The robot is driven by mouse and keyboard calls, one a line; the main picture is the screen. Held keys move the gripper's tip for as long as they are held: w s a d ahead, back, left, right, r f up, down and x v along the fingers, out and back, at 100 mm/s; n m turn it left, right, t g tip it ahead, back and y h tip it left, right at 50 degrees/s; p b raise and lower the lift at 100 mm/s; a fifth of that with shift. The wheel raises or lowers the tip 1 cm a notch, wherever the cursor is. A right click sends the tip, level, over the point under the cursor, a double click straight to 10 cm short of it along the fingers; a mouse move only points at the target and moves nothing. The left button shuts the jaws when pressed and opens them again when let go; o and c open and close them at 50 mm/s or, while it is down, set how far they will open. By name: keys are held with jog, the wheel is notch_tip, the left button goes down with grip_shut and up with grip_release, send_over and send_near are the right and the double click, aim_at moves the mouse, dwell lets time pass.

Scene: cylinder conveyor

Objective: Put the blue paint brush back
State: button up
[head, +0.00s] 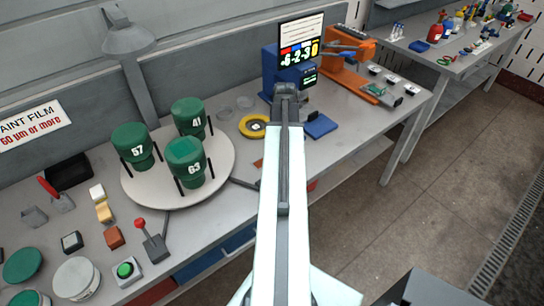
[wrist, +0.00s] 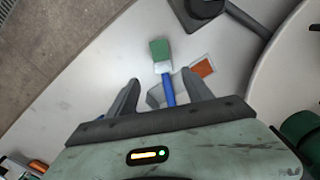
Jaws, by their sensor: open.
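The blue paint brush (wrist: 168,90) shows in the wrist view, with a blue handle, a pale ferrule and a green bristle end pointing away from my gripper. My gripper (wrist: 160,79) is open. The handle appears between its two fingers, with a gap on each side; I cannot tell how far below the fingertips it lies. The near end of the handle is hidden by my gripper body. In the head view my arm covers the brush and gripper.
An orange-and-white flat piece (wrist: 202,68) lies just right of the brush. The white turntable (head: 221,183) carries green numbered pots (head: 186,162). A yellow ring (head: 253,126), a blue pad (head: 320,126) and a blue machine with a screen (head: 300,45) stand farther back.

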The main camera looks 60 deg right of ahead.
jog(key=shift+w+a+f+b, duration=0.1)
jog(key=shift+w+f+b, duration=0.05)
jog(key=shift+f+b, duration=0.5)
jog(key=shift+w+f+b, duration=0.15)
jog(key=shift+f+b, duration=0.25)
jog(key=shift+f, duration=0.35)
notch_tip(320, 180, down, 5)
jog(key=b, duration=0.5)
jog(key=shift+r, duration=0.15)
grip_shut()
